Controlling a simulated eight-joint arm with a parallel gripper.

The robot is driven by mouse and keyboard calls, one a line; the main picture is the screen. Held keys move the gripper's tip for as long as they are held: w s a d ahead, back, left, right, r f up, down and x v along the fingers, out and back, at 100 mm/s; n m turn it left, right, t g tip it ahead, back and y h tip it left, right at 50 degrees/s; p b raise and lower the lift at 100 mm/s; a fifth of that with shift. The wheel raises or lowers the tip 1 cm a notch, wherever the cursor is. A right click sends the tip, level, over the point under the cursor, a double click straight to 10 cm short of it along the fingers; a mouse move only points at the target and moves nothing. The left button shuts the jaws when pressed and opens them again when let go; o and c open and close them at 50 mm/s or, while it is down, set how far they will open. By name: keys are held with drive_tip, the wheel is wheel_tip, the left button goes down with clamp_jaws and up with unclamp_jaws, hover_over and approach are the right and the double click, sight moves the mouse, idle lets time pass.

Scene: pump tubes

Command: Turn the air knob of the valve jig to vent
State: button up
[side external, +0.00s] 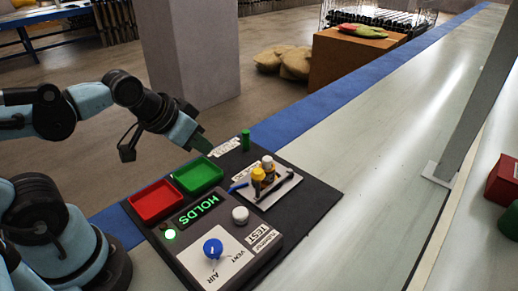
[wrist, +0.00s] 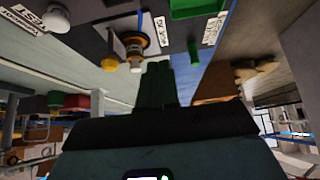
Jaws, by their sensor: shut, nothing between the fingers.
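The valve jig (side external: 225,235) is a dark box on a black board, with a lit green display reading HOLDS. Its blue air knob (side external: 213,248) stands on a white plate marked VENT and AIR; which way it points is too small to tell. My gripper (side external: 203,146) is in the air beyond the green tray, well away from the knob. Its fingers are together and empty, as the wrist view (wrist: 158,82) also shows. The knob is not visible in the wrist view.
A red tray (side external: 157,201) and a green tray (side external: 197,175) lie behind the jig. A white button (side external: 240,214) sits near the knob. Yellow-capped parts (side external: 258,176) and a green peg (side external: 245,140) stand on the board.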

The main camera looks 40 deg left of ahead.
drive_tip(key=shift+o, duration=1.1)
drive_tip(key=shift+d, duration=0.2)
drive_tip(key=o, duration=0.8)
drive_tip(key=s+d+m+g, duration=0.1)
drive_tip(key=d+m, duration=0.2)
drive_tip(key=s+d+r+m+g, duration=0.1)
drive_tip(key=d+m, duration=0.2)
drive_tip(key=s+d+m+g+h, duration=0.1)
drive_tip(key=d+m, duration=0.2)
drive_tip(key=shift+s+r+g, duration=0.3)
drive_tip(key=shift+r+g, duration=0.1)
drive_tip(key=shift+o, duration=0.2)
drive_tip(key=m+g+y, duration=0.1)
drive_tip(key=m+g, duration=0.2)
drive_tip(key=m, duration=0.6)
approach(213, 246)
drive_tip(key=shift+w+f, duration=0.15)
drive_tip(key=shift+f, duration=4.15)
drive_tip(key=c, duration=1.1)
